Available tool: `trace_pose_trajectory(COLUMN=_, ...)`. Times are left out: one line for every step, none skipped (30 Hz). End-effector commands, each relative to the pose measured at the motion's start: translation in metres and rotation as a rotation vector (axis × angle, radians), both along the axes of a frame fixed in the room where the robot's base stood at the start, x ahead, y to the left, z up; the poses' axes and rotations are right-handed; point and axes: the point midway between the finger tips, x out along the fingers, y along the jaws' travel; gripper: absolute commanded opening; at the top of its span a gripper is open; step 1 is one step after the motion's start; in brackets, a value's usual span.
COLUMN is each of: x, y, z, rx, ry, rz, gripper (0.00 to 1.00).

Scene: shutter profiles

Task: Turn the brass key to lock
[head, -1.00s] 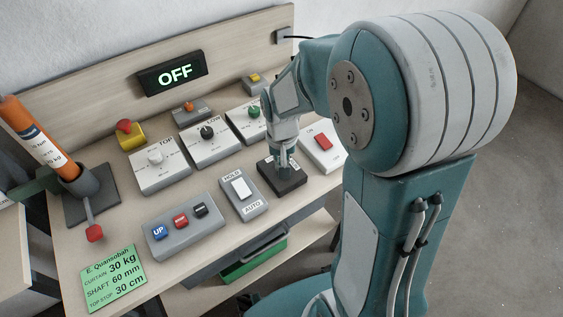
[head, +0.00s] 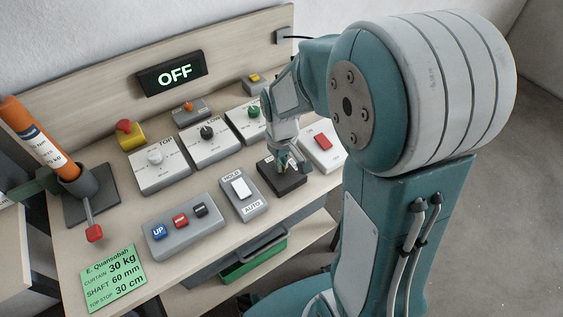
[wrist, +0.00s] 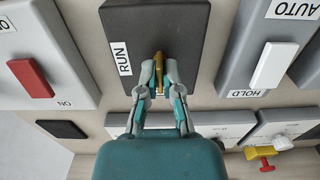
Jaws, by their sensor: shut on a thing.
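The brass key (wrist: 158,70) stands in a black switch box, its bow edge-on to the wrist camera. The black box (wrist: 155,22) has a RUN label (wrist: 123,56) at its left in the wrist view. My gripper (wrist: 159,78) is shut on the key, one finger on each side of the bow. In the head view my gripper (head: 288,165) is down at the black box (head: 284,184), right of centre on the bench. The key is mostly hidden there by the fingers, and the keyhole is hidden in both views.
A HOLD/AUTO rocker (head: 241,187) sits just left of the black box, and a red ON rocker (head: 322,142) just right. Dial boxes (head: 207,133) stand behind. The display (head: 172,76) reads OFF. A green card (head: 112,279) lies at front left.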

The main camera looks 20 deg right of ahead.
Motion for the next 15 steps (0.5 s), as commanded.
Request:
trace_pose_trajectory(x=0.0039, y=0.0005, z=0.0022, rx=0.001, ry=-0.013, rz=0.002, gripper=0.00)
trace_pose_trajectory(x=0.0039, y=0.0005, z=0.0022, rx=0.001, ry=-0.013, rz=0.002, gripper=0.00)
trace_pose_trajectory(x=0.0039, y=0.0004, z=0.0022, rx=0.001, ry=-0.014, rz=0.002, gripper=0.00)
trace_pose_trajectory(x=0.0040, y=0.0004, z=0.0022, rx=0.001, ry=-0.014, rz=0.002, gripper=0.00)
trace_pose_trajectory(x=0.0040, y=0.0004, z=0.0023, rx=0.000, ry=-0.015, rz=0.002, gripper=0.00)
trace_pose_trajectory(x=0.0040, y=0.0004, z=0.0023, rx=0.000, ry=-0.015, rz=0.002, gripper=0.00)
trace_pose_trajectory(x=0.0041, y=0.0004, z=0.0023, rx=0.000, ry=-0.015, rz=0.002, gripper=0.00)
trace_pose_trajectory(x=0.0041, y=0.0004, z=0.0023, rx=0.000, ry=-0.015, rz=0.002, gripper=0.00)
trace_pose_trajectory(x=0.0041, y=0.0004, z=0.0023, rx=0.000, ry=-0.015, rz=0.002, gripper=0.12)
trace_pose_trajectory(x=0.0042, y=0.0005, z=0.0024, rx=0.000, ry=-0.016, rz=0.002, gripper=0.25)
trace_pose_trajectory(x=0.0040, y=0.0004, z=0.0023, rx=0.000, ry=-0.015, rz=0.002, gripper=0.38)
trace_pose_trajectory(x=0.0036, y=0.0004, z=0.0021, rx=0.000, ry=-0.012, rz=0.002, gripper=0.41)
trace_pose_trajectory(x=0.0033, y=0.0004, z=0.0019, rx=0.000, ry=-0.011, rz=0.001, gripper=0.41)
trace_pose_trajectory(x=0.0030, y=0.0003, z=0.0017, rx=0.000, ry=-0.010, rz=0.001, gripper=0.41)
trace_pose_trajectory(x=0.0026, y=0.0003, z=0.0015, rx=0.001, ry=-0.009, rz=0.001, gripper=0.41)
